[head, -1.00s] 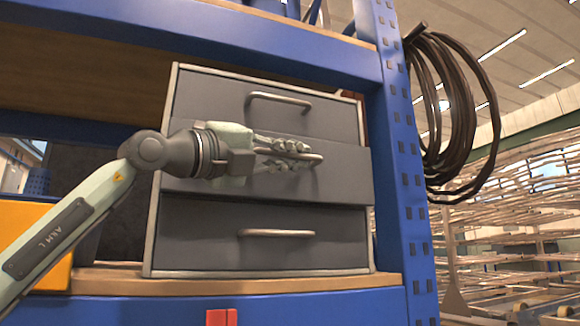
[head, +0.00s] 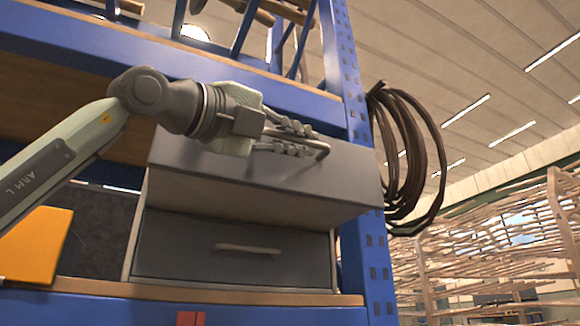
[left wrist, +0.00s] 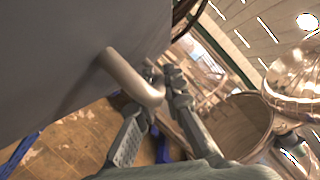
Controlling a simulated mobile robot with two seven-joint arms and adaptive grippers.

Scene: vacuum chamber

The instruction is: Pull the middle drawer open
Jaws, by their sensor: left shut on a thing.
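A grey drawer cabinet (head: 136,240) stands on the wooden shelf of a blue rack. Its middle drawer (head: 345,180) sticks far out of the cabinet, its front hiding the top drawer from view. The bottom drawer (head: 185,243) is closed. My left gripper (head: 318,148) is shut on the middle drawer's handle (head: 324,151). In the left wrist view the fingers (left wrist: 155,95) close around the bar handle (left wrist: 128,75), which stands out from the grey drawer front (left wrist: 70,50). My right gripper is not in view.
The blue rack post (head: 352,75) rises just right of the cabinet, with a dark coiled cable (head: 425,140) hanging beside it. An orange box (head: 38,243) stands at the left. Wooden racks (head: 490,245) stand farther off at the right.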

